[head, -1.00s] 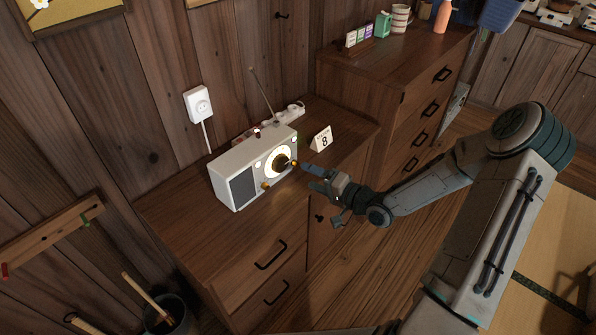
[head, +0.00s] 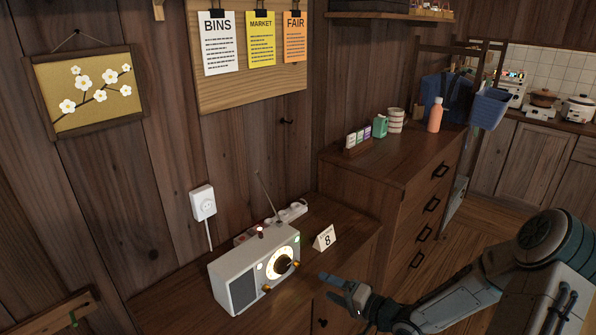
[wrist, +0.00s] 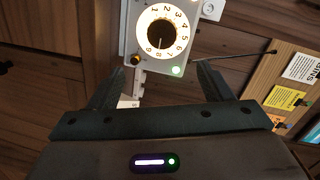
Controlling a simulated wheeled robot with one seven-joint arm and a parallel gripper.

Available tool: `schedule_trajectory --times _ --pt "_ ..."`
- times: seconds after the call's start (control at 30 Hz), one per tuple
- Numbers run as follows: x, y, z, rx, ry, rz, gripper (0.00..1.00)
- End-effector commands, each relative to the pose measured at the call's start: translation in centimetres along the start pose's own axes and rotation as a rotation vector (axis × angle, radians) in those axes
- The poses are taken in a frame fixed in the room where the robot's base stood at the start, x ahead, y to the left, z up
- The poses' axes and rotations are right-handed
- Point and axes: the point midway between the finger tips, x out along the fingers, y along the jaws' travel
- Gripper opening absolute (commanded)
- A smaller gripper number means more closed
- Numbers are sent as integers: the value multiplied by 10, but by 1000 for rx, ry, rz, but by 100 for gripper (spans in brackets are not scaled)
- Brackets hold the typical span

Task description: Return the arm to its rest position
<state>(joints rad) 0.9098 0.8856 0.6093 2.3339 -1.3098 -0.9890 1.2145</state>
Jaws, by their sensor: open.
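My gripper (head: 345,293) is open and empty in the head view, to the right of the radio and in front of the dresser top. My arm (head: 450,303) reaches in from the lower right. The white radio (head: 254,268) stands on the low dresser with its round dial lit and its antenna up. In the wrist view the radio's lit dial (wrist: 161,33) is ahead of the two spread fingers (wrist: 158,88), with a gap between them. A small green light (wrist: 177,70) glows beside the dial.
A calendar card (head: 325,238) showing 8 and a power strip (head: 287,214) are near the radio. Free floor (head: 480,225) shows on the right.

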Motion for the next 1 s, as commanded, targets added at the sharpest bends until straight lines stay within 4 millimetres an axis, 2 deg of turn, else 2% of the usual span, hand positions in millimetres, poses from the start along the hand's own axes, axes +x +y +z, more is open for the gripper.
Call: schedule_trajectory --times 0.1,0.23,0.37,0.47,0.6,0.77,0.87,1.0 --pt "2 7 -3 -99 -20 147 73" --pt "-6 18 -12 -255 -43 386 73" --pt "-24 18 -26 -399 -65 618 73" --pt "-42 8 -36 -491 -78 780 73" --pt "-70 -15 -44 -584 -98 982 73" --pt "-104 -53 -42 -638 -124 1165 73" --pt "-124 -80 -32 -642 -150 1249 73" --pt "-149 -117 -8 -622 -201 1317 73"
